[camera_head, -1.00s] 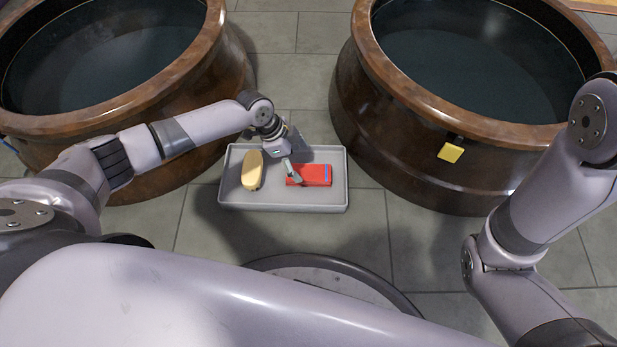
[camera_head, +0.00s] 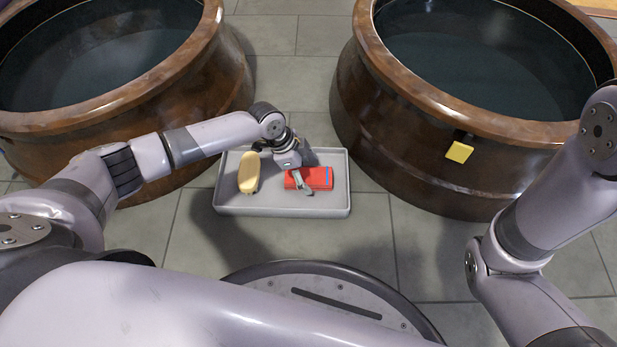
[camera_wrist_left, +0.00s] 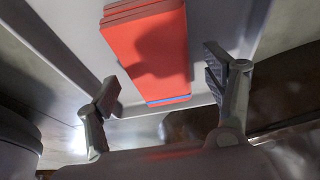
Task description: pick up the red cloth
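The red cloth (camera_head: 318,178) is a folded rectangle with a blue stripe near one end. It lies flat in the right half of a grey tray (camera_head: 240,204). In the left wrist view the cloth (camera_wrist_left: 150,50) is ahead of the fingers, between their lines. My left gripper (camera_head: 304,186) is over the cloth in the head view and hides a bit of it. In the left wrist view my left gripper (camera_wrist_left: 160,92) has its two fingers wide apart with nothing between the tips. My right gripper is out of view; only its arm shows.
A tan, brush-like object (camera_head: 248,172) lies in the tray's left half. Large brown jars with dark insides stand at left (camera_head: 190,95) and right (camera_head: 400,150). A yellow tag (camera_head: 459,152) hangs on the right jar. Tiled floor is clear right of the tray.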

